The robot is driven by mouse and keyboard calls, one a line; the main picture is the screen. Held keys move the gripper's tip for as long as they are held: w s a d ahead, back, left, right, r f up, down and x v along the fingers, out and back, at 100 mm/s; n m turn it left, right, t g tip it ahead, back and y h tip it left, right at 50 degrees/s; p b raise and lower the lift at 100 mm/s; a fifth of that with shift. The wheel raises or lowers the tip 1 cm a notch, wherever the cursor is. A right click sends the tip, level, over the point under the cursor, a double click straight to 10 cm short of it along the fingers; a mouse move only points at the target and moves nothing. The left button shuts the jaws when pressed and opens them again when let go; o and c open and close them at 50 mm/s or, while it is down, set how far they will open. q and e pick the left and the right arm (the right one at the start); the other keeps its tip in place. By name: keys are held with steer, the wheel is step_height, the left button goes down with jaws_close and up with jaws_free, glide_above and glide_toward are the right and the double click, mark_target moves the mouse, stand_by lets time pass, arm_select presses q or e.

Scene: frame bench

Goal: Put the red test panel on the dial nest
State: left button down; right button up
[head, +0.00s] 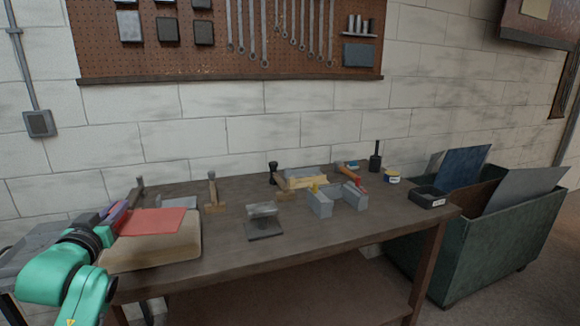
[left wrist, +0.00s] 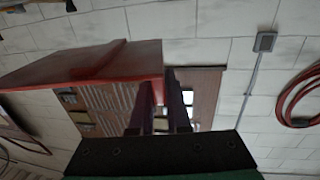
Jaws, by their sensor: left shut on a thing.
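The red test panel (head: 158,221) is a thin flat plate at the left of the bench in the head view. My left gripper (head: 114,214) is shut on the panel's left edge. The panel appears above a tan padded block, and I cannot tell whether they touch. In the left wrist view the red panel (left wrist: 85,65) reaches out to the left from the dark fingers of my left gripper (left wrist: 160,100). I cannot make out for certain which fixture is the dial nest; a grey stand on a dark plate (head: 264,232) stands mid-bench, empty. My right gripper is not in view.
The tan block (head: 150,256) lies at the bench's left front. Two grey blocks (head: 320,203), wooden-handled tools (head: 213,195) and a small black tray (head: 427,197) stand on the bench (head: 300,244). A green bin (head: 480,262) stands at right. The bench's front middle is clear.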

arm_select(q)
steer(key=s+d+f+m+h, duration=0.2)
steer(key=s+d+f+h, duration=0.15)
steer(key=d+f, duration=0.45)
steer(key=s+d+f+m+h, duration=0.25)
steer(key=d+f+h, duration=0.2)
steer(key=f, duration=0.75)
steer(key=s+d+f+n+y, duration=0.1)
steer(key=s+d+f, duration=0.3)
steer(key=s, duration=0.4)
steer(key=s+d+f+n+y, duration=0.1)
steer(key=s+d+f+y, duration=0.2)
steer(key=s+d, duration=0.3)
steer(key=shift+s+f+y, duration=0.4)
steer(key=shift+s+f, duration=0.4)
steer(key=shift+s, duration=0.15)
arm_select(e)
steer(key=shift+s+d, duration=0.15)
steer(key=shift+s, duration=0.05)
arm_select(q)
steer(key=shift+n, duration=0.25)
steer(key=shift+d, duration=0.1)
